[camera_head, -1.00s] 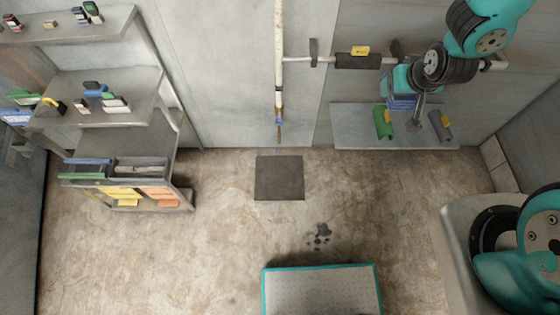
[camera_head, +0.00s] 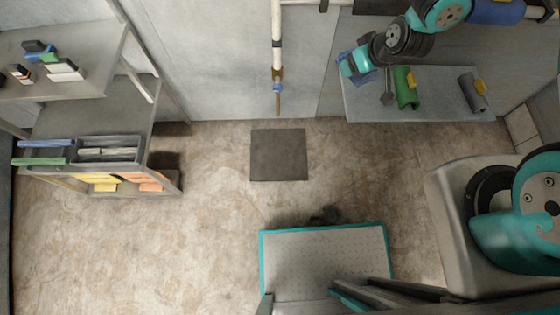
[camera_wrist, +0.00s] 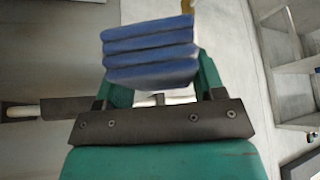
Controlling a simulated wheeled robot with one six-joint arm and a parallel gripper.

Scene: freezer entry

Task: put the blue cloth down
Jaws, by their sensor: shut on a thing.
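My gripper (camera_head: 358,64) is in the upper right of the head view, by the left end of the grey wall shelf (camera_head: 440,112). It is shut on the folded blue cloth (camera_wrist: 150,38), which shows as a stack of blue layers between the two teal fingers in the wrist view. In the head view only a small part of the blue cloth (camera_head: 370,77) shows beside the gripper. A green roll (camera_head: 406,88) and a grey roll (camera_head: 472,92) lie on the shelf, right of my gripper.
A shelving unit (camera_head: 98,95) with small items and trays stands at left. A dark square plate (camera_head: 278,155) lies on the floor. A teal-edged platform (camera_head: 325,262) is at the bottom, by a dark wet patch (camera_head: 325,214). A white vertical pipe (camera_head: 276,40) runs down the wall.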

